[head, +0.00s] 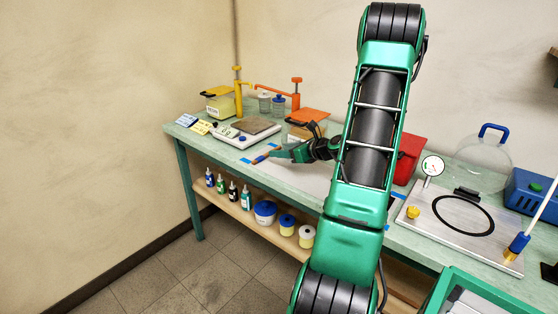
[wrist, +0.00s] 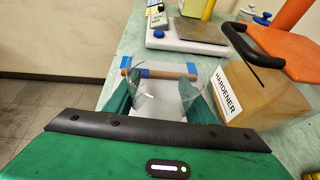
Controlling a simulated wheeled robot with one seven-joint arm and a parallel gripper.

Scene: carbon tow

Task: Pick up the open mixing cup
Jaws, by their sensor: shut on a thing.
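The open mixing cup (wrist: 160,102) is clear and see-through. In the wrist view it stands between the two green fingers of my gripper (wrist: 163,97), which press on its left and right sides. Its outline is faint and its base is hard to make out. In the head view my gripper (head: 283,154) is low over the pale sheet on the bench, near the blue tape, and the cup cannot be made out there. I cannot tell whether the cup touches the bench.
A scale (wrist: 187,35) stands farther back. The hardener jug (wrist: 255,92), with an orange lid, is close on the right. The bench's left edge is near; bare floor lies beyond it.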

